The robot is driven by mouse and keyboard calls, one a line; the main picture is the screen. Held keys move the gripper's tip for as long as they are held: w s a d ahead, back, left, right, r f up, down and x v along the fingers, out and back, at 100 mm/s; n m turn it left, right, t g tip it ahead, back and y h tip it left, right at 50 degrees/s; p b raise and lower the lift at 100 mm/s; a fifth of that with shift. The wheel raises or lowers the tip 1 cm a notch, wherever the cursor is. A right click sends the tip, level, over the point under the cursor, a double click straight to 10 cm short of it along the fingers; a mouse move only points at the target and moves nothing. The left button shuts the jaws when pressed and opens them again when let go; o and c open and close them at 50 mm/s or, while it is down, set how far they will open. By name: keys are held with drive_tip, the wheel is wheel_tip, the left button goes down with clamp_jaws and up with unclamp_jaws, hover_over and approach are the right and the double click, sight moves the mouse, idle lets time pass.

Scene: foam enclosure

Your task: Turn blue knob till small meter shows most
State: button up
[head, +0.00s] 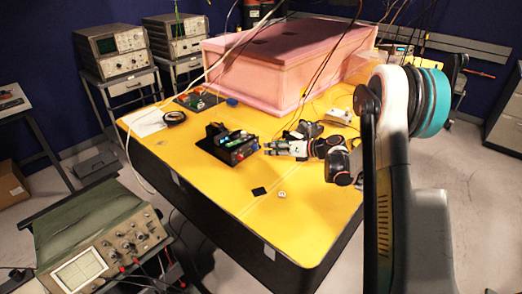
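A small black device (210,147) stands on the yellow table, with green and light-coloured parts on top and red spots on its front. I cannot make out a blue knob or a meter dial on it at this size. A small blue block (231,102) sits farther back, beside a green circuit board; I cannot tell whether it is a knob. My gripper (268,148) is just right of the black device, low over the table, its fingers pointing left towards it. The gap between the fingertips is too small to judge, as is any contact with the device.
A large pink foam box (285,62) fills the back of the yellow table (215,190). A white box (340,116) stands behind my arm. Loose cables hang over the table. A black square (259,191) and small white piece (282,194) lie in front. An oscilloscope (100,245) stands front left.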

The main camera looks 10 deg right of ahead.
sight(257, 147)
drive_tip(key=b+x, duration=0.1)
drive_tip(key=x, duration=0.5)
drive_tip(key=shift+w+a+f, duration=0.15)
drive_tip(key=shift+w+a, duration=0.1)
clamp_jaws()
